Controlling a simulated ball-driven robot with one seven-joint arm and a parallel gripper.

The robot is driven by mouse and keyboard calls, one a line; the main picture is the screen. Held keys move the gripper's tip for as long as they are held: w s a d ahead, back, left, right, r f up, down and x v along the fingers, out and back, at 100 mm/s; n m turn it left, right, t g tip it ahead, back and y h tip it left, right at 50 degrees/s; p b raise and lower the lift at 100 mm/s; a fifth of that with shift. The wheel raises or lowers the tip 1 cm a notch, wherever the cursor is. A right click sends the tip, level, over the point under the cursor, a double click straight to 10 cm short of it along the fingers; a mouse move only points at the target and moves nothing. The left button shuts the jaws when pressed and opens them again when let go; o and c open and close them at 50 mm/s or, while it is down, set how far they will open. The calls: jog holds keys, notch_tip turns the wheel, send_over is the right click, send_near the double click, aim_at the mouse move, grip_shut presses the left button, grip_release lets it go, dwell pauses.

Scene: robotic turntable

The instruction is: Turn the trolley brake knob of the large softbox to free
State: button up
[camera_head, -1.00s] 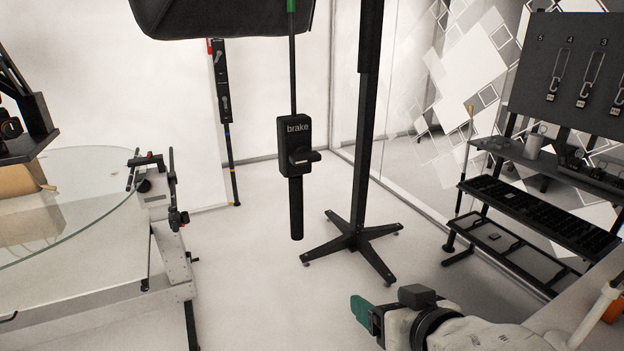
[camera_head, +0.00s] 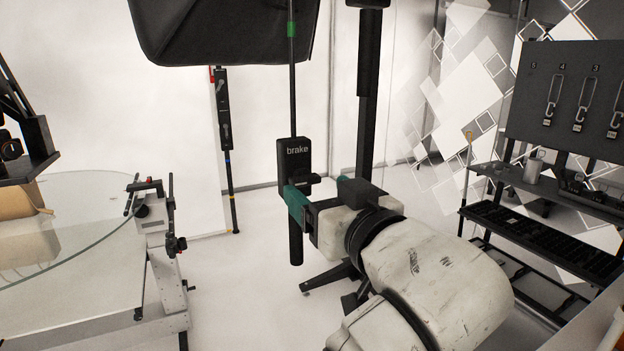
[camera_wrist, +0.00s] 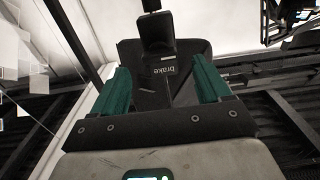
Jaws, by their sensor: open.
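The black brake box (camera_head: 294,153) with the white word "brake" hangs on a thin pole below the large softbox (camera_head: 225,30). Its dark knob (camera_head: 309,180) shows just above my gripper, partly hidden by it. My gripper (camera_head: 298,200) has green fingers and is at the lower part of the box, at knob height or slightly below. In the wrist view, the box (camera_wrist: 163,68) appears upside down between the two spread green fingers (camera_wrist: 164,78), with the knob (camera_wrist: 156,34) beyond them. The fingers are open and empty; I cannot tell whether they touch the box.
A black stand (camera_head: 369,90) rises behind my arm. A glass-topped table (camera_head: 75,215) with clamps stands at left. A second pole with controls (camera_head: 222,110) is by the white wall. A shelf rack (camera_head: 545,235) and a hook board (camera_head: 575,95) are at right. Floor is free between table and box.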

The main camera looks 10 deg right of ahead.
aim_at(308, 182)
jog(key=shift+p+x, duration=0.3)
jog(key=shift+x, duration=1.6)
jog(key=shift+c, duration=0.2)
jog(key=c, duration=1)
